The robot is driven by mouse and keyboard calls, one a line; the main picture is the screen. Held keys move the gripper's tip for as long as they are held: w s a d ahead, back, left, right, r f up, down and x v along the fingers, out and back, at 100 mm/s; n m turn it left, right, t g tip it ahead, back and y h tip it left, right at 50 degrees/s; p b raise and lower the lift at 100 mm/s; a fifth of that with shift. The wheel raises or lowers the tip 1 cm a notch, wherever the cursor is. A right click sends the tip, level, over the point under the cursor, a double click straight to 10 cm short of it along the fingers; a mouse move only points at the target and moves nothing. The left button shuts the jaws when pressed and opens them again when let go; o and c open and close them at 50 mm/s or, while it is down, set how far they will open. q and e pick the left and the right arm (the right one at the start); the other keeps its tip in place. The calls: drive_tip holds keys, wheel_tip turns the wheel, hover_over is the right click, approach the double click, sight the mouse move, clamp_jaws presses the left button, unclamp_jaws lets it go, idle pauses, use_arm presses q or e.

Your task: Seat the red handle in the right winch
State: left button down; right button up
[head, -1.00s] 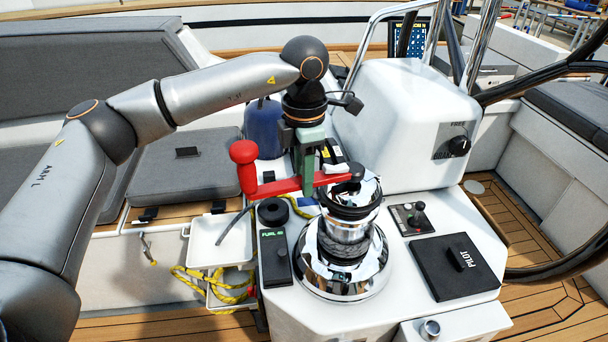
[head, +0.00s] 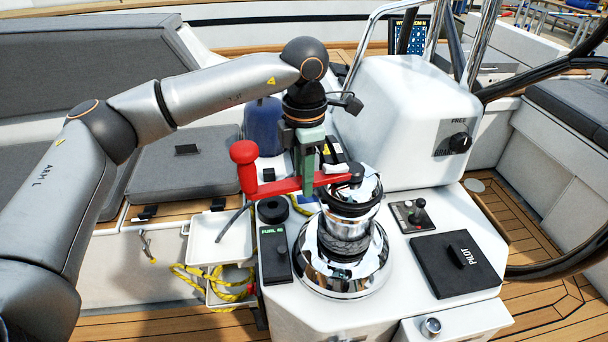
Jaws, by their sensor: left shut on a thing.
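The red handle (head: 276,188) is level, with its upright red grip (head: 244,165) at the left end and a dark round head (head: 351,173) at the right end. My left gripper (head: 308,185) is shut on the red arm of the handle, near its middle. The chrome winch (head: 344,250) stands on the white console. The handle's dark head is over the winch top; whether it sits in the socket or just above it I cannot tell. The socket itself is hidden. My right gripper is not in view.
Left of the winch are a FURL button box (head: 274,255), a black knob (head: 272,210) and a white tray (head: 219,238) with yellow rope (head: 225,283). Right of it are a small joystick (head: 414,215) and the PILOT panel (head: 456,264). A white pod (head: 408,125) rises behind.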

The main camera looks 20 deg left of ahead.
use_arm(q)
drive_tip(key=shift+c, duration=0.2)
unclamp_jaws()
idle(0.6)
drive_tip(key=shift+r+p, duration=0.4)
drive_tip(key=shift+r, duration=0.1)
drive_tip(key=shift+r+p, duration=0.5)
drive_tip(key=shift+r, duration=0.2)
drive_tip(key=shift+r+p, duration=0.45)
drive_tip(key=shift+r, duration=0.15)
drive_tip(key=shift+r+p, duration=1.95)
drive_tip(key=shift+r, duration=0.75)
